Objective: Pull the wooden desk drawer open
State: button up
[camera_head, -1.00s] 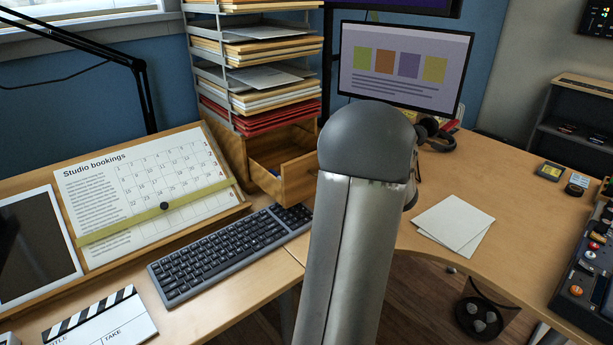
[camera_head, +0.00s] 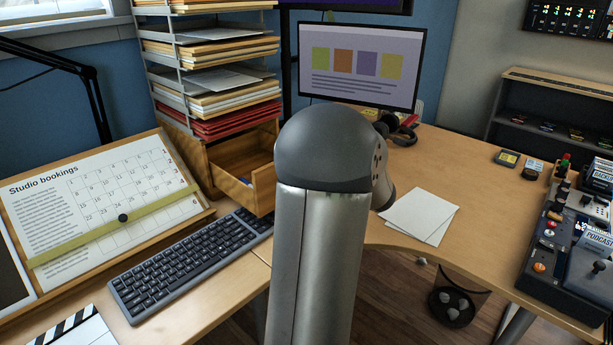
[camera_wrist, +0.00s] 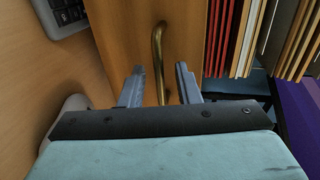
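The wooden desk drawer (camera_head: 236,183) is partly pulled out of its wooden cabinet below the paper trays, left of my arm in the head view. In the head view my arm hides the gripper and the handle.
A keyboard (camera_head: 190,262) lies just in front of the drawer. A stack of paper trays (camera_head: 215,75) stands above it. A calendar board (camera_head: 105,205) leans at the left. Headphones (camera_head: 400,132) and white sheets (camera_head: 420,215) lie right of my arm, with bare desk around them.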

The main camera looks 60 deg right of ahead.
jog(key=v, duration=1.7)
jog(key=shift+s, duration=0.15)
jog(key=shift+a, duration=0.15)
jog(key=w+a+r+n+g+y+p, duration=0.1)
jog(key=w+a+n+g+y+p, duration=0.3)
jog(key=w+a, duration=0.55)
jog(key=w+a+r+n+g+y+p, duration=0.1)
jog(key=w+a+n+g+y+p, duration=0.15)
jog(key=w+a+y+p, duration=0.7)
jog(key=s+a+r+n+g+h+p, duration=0.1)
jog(key=s+a+n+g+h, duration=0.1)
jog(key=a, duration=0.6)
jog(key=s+a+r+n+g+h+p, duration=0.1)
jog(key=s+a+n+g+h+p, duration=0.1)
jog(key=a+n, duration=0.5)
jog(key=s+a+r+n+g+h+p, duration=0.1)
jog(key=s+a+n+g+h, duration=0.3)
jog(key=a, duration=0.7)
jog(key=shift+n+h+p, duration=0.3)
jog(key=shift+n+h, duration=0.35)
jog(key=shift+h, duration=0.4)
